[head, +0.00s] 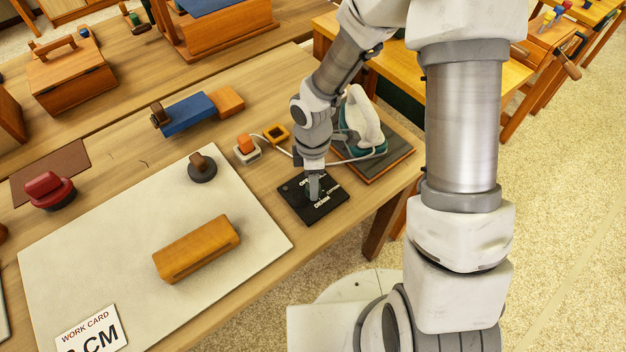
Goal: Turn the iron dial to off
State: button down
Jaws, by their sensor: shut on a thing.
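A black plate (331,204) with white lettering lies flat near the table's right front edge. The lettering is too small to read surely. My gripper (313,194) points down onto the middle of this plate and is shut on the iron dial there. The dial is mostly hidden by the fingers, so I cannot tell its setting. The iron (362,122), white and teal, rests on a dark board in a wooden frame (392,158) behind and right of the plate. A pale cord runs from the iron to the left.
A pale mat (110,230) holds a wooden block (197,249), a dark round weight with a knob (202,166) and a work card (92,334). A white and orange socket (247,150) and a blue roller (187,115) stand behind.

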dwell(0.3)
jog(key=shift+c, duration=1.9)
grip_release()
jog(key=shift+r, duration=0.15)
notch_tip(320, 180, up, 17)
jog(key=p, duration=0.4)
jog(key=shift+w, duration=0.4)
jog(key=shift+r, duration=0.15)
